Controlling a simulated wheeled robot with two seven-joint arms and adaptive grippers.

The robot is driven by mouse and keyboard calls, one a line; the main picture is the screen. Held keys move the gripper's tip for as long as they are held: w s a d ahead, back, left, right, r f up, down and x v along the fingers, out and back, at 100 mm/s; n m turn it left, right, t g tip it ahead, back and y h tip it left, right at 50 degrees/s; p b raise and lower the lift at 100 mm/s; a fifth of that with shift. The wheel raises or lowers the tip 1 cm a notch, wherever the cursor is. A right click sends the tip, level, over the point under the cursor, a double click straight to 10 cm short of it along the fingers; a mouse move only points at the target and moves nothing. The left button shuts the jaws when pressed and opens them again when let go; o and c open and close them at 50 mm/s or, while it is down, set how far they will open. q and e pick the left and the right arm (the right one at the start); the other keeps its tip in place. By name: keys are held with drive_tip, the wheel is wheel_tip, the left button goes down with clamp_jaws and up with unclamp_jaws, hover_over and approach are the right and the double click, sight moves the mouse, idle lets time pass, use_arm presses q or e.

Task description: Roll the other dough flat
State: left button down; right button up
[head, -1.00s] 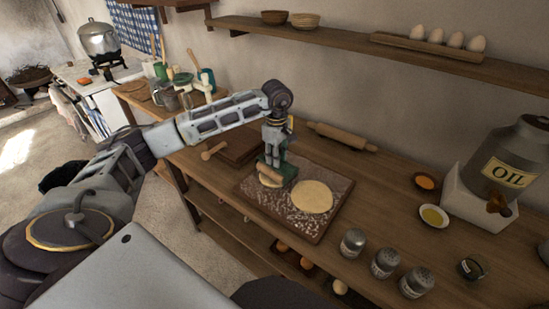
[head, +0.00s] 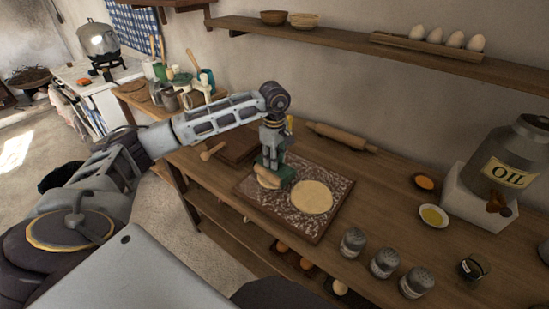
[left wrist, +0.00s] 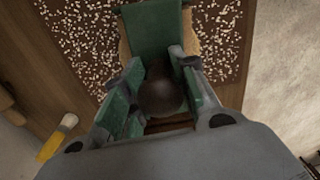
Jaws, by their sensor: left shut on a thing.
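A flat round dough (head: 312,197) lies on the right part of the floured board (head: 318,233). A second pale dough (head: 268,184) lies on the board's left part, mostly hidden under a small hand roller. The roller (head: 265,175) has a pale wooden cylinder and a green frame. My left gripper (head: 272,153) is over the board, shut on the roller's handle. In the left wrist view the dark round handle end (left wrist: 160,95) sits between the fingers, with the green frame (left wrist: 154,32) beyond it. Whether the roller presses on the dough is hard to tell. My right gripper is out of view.
A wooden rolling pin (head: 342,137) lies behind the board, near the wall. Several shakers (head: 385,263) stand front right, with small bowls (head: 433,216) and an oil container (head: 505,165) further right. A shelf (head: 350,45) runs above.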

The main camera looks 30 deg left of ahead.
use_arm(q)
drive_tip(key=shift+s+a+f, duration=0.1)
drive_tip(key=shift+s+f, duration=0.05)
drive_tip(key=shift+s, duration=0.45)
drive_tip(key=shift+w+b, duration=0.25)
drive_tip(key=shift+b, duration=0.05)
drive_tip(key=shift+w+f, duration=0.15)
drive_tip(key=shift+w, duration=0.15)
idle(0.5)
drive_tip(key=shift+w, duration=0.15)
drive_tip(key=shift+w+d, duration=0.2)
drive_tip(key=shift+w, duration=0.2)
